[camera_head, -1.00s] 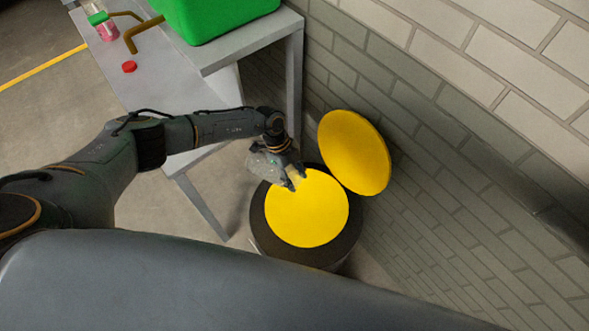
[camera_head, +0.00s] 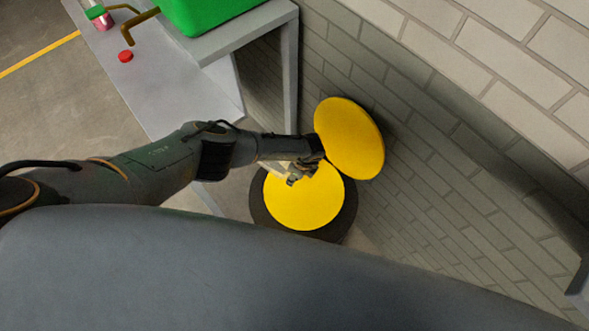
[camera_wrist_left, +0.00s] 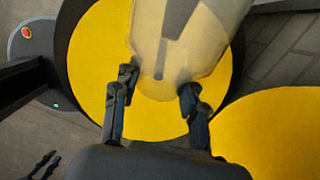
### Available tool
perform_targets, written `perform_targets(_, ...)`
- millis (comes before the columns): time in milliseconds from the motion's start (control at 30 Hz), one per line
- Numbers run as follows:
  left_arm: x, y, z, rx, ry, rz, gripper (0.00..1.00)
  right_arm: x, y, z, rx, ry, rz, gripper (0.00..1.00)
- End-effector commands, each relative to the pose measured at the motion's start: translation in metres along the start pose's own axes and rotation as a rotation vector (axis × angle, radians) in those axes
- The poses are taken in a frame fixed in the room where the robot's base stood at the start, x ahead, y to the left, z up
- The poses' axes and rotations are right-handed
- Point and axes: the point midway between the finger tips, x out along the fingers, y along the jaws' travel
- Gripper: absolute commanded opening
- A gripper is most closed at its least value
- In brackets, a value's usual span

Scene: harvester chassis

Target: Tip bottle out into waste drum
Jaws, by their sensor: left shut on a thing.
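My left gripper (camera_head: 303,174) is over the waste drum and shut on a pale, translucent bottle. In the left wrist view the bottle (camera_wrist_left: 190,45) lies between the two fingers (camera_wrist_left: 155,100) and runs up out of the frame, tilted. In the head view the arm and gripper hide most of it. The drum has a dark rim (camera_head: 346,212) around a round yellow face (camera_head: 305,207). A round yellow lid (camera_head: 350,140) stands tilted between drum and wall. Dark finger-like prongs (camera_wrist_left: 42,166) show at the lower left of the wrist view, possibly my right gripper.
A grey bench (camera_head: 165,95) stands left of the drum, with a green bin (camera_head: 205,12), a red cap (camera_head: 125,56), a brown bent handle (camera_head: 138,22) and a pink-and-green container (camera_head: 101,18). A brick wall (camera_head: 440,150) closes the right side.

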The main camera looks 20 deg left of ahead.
Motion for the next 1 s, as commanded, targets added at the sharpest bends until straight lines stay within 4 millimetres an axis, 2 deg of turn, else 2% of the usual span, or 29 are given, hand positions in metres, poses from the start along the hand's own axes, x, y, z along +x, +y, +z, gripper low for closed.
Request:
perform_targets(33,-0.003,-0.002,-0.009,0.009,-0.065,-0.003,0.0,-0.002,0.0,0.0,0.0,0.0,0.0,0.21)
perform_targets(133,0.001,-0.002,-0.012,0.006,-0.211,-0.006,0.0,0.009,-0.001,0.001,0.0,0.0,0.0,0.21)
perform_targets(300,0.003,-0.002,-0.013,0.001,-0.314,-0.004,0.0,0.021,-0.001,0.002,0.001,0.0,-0.001,0.21)
perform_targets(700,0.005,-0.001,-0.016,0.001,-0.481,0.0,0.0,0.047,-0.001,0.004,0.0,0.0,-0.001,0.21)
perform_targets(1000,0.003,-0.001,-0.016,-0.002,-0.536,-0.001,0.0,0.054,-0.001,0.005,0.001,0.0,0.0,0.21)
